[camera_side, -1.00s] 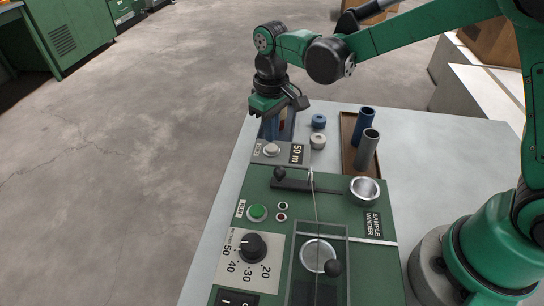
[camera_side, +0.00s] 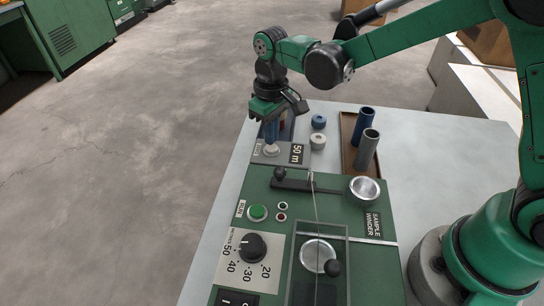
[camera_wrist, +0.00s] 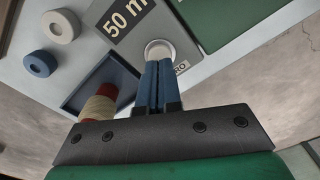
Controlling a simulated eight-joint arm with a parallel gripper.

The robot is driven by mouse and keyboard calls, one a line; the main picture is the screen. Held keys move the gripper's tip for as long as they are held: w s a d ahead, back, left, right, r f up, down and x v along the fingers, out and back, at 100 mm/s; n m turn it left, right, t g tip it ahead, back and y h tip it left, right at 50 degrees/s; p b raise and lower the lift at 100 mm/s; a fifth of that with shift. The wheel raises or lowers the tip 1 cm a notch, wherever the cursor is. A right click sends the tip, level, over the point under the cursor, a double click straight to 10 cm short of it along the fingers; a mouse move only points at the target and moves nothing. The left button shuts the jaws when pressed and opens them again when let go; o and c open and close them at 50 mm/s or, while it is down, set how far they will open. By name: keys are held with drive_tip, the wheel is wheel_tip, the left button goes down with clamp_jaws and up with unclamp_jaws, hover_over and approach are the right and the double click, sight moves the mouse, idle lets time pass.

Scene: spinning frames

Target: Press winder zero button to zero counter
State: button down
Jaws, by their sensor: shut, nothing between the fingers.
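The zero button (camera_side: 271,150) is a round white button on a grey panel marked "50 m" at the far end of the green sample winder (camera_side: 262,186). It also shows in the wrist view (camera_wrist: 158,48), partly covered by my fingertips. My gripper (camera_side: 271,138) is shut and empty, its blue fingers pointing down at the button. In the wrist view the closed fingertips (camera_wrist: 158,64) overlap the near edge of the button. I cannot tell whether they touch it or hover just above it.
A recess with a red and cream spool (camera_wrist: 99,110) lies beside my fingers. A blue ring (camera_side: 318,122) and a pale ring (camera_side: 318,141) sit to the right. A brown tray (camera_side: 348,157) holds blue and grey tubes. A metal cup (camera_side: 364,189) and black levers stand nearer.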

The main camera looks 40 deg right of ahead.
sight(274, 147)
drive_tip(key=shift+f, duration=0.8)
idle(0.4)
drive_tip(key=shift+r, duration=3.5)
drive_tip(key=shift+s+d+r, duration=0.15)
drive_tip(key=shift+d+r, duration=0.05)
drive_tip(key=shift+r, duration=0.05)
drive_tip(key=s+d+r+m+t, duration=0.2)
drive_tip(key=s+d+m+t, duration=0.1)
drive_tip(key=s+d+t, duration=0.4)
drive_tip(key=shift+s+d+r, duration=0.15)
drive_tip(key=shift+s+r, duration=0.1)
drive_tip(key=shift+s, duration=1.45)
